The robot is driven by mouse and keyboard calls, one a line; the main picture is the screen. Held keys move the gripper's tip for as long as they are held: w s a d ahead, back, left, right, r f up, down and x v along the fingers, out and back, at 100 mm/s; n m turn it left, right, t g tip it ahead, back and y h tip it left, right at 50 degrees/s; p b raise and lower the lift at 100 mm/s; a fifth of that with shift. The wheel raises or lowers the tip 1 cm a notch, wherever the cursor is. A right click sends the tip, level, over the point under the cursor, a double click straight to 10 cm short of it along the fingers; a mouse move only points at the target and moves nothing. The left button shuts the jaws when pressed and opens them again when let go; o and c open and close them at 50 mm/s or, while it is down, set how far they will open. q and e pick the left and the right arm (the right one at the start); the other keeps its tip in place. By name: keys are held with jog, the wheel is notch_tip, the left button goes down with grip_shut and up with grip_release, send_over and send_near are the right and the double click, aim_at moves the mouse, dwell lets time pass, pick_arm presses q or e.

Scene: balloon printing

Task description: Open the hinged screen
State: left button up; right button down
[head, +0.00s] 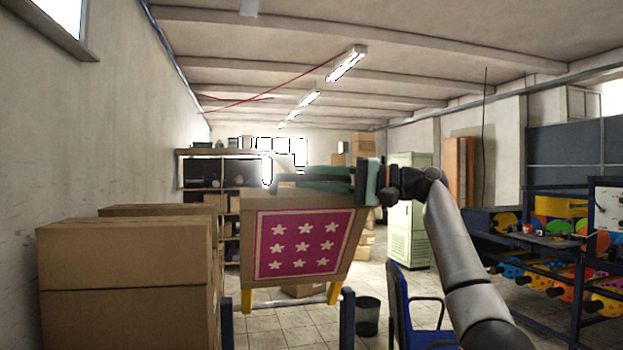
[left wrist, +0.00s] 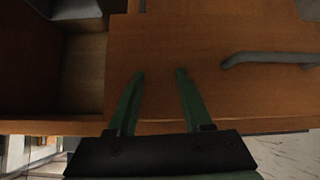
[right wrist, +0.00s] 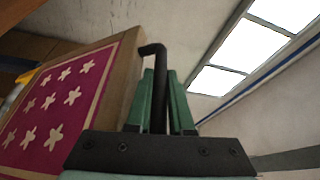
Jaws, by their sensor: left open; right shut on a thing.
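The hinged screen (head: 303,243) is a magenta panel with white stars in a tan frame. It stands tilted up in the middle of the head view, and its starred face also shows at the left of the right wrist view (right wrist: 62,100). My right gripper (head: 312,181) is at its top edge. In the right wrist view my right gripper (right wrist: 163,95) is shut on a black bent handle (right wrist: 153,52) beside the frame. My left gripper (left wrist: 160,85) is open and empty, in front of a brown wooden surface (left wrist: 215,50). The left arm is not in the head view.
A grey handle (left wrist: 265,58) is on the wooden surface, right of my left gripper. Cardboard boxes (head: 125,260) are stacked at left. A blue chair (head: 400,310) and a dark bin (head: 367,316) stand right of the screen. A blue rack (head: 570,260) is at far right.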

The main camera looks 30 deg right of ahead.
jog(key=c, duration=1.1)
grip_release()
jog(key=shift+d, duration=0.1)
jog(key=b+v, duration=0.1)
jog(key=v, duration=1.1)
jog(key=shift+s+d+b, duration=0.15)
jog(key=shift+b, duration=0.2)
